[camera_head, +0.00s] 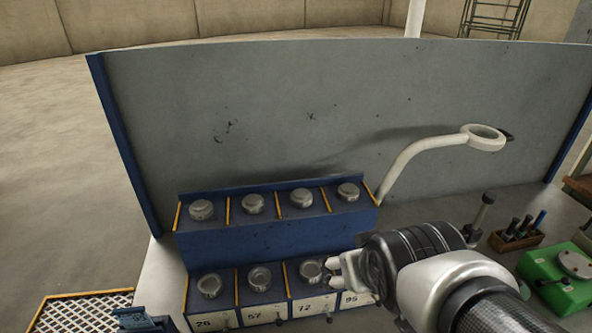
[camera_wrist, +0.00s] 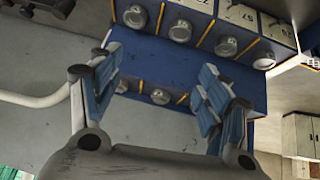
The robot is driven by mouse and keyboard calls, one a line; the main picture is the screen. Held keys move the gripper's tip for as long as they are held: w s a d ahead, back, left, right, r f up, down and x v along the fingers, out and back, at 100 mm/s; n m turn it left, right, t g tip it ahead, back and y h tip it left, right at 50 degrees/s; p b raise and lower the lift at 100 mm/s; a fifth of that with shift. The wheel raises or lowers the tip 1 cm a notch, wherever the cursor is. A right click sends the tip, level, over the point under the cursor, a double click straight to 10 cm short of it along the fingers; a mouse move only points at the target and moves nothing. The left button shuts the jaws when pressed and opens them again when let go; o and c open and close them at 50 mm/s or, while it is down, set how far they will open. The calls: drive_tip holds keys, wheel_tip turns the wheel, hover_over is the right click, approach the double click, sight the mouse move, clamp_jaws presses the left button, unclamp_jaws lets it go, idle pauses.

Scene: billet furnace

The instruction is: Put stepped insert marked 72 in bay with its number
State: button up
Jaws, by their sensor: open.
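A blue rack (camera_head: 277,240) holds round stepped metal inserts in two rows. The upper row has several, including a left one (camera_head: 201,209) and a right one (camera_head: 348,191). No number on any insert is readable, so I cannot tell which is marked 72. The lower bays carry labels 26, 57, 72 and 95; the label 72 (camera_head: 303,307) is third from left, and an insert (camera_head: 311,270) sits above it. My gripper (camera_head: 340,272) is at the right end of the lower row, partly hiding bay 95. In the wrist view its fingers (camera_wrist: 160,64) are open and empty over the rack.
A white curved arm with a ring (camera_head: 484,137) rises behind the rack. A grey panel (camera_head: 300,110) stands behind. At right are a wooden tool holder (camera_head: 515,238) and a green box (camera_head: 560,275). A mesh tray (camera_head: 85,312) lies at lower left.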

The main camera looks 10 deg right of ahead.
drive_tip(key=s+a+g+y, duration=0.1)
drive_tip(key=s+a+g, duration=0.1)
drive_tip(key=s, duration=0.8)
drive_tip(key=shift+s+a+r+g, duration=0.3)
drive_tip(key=shift+a+r, duration=0.1)
drive_tip(key=shift+a, duration=0.2)
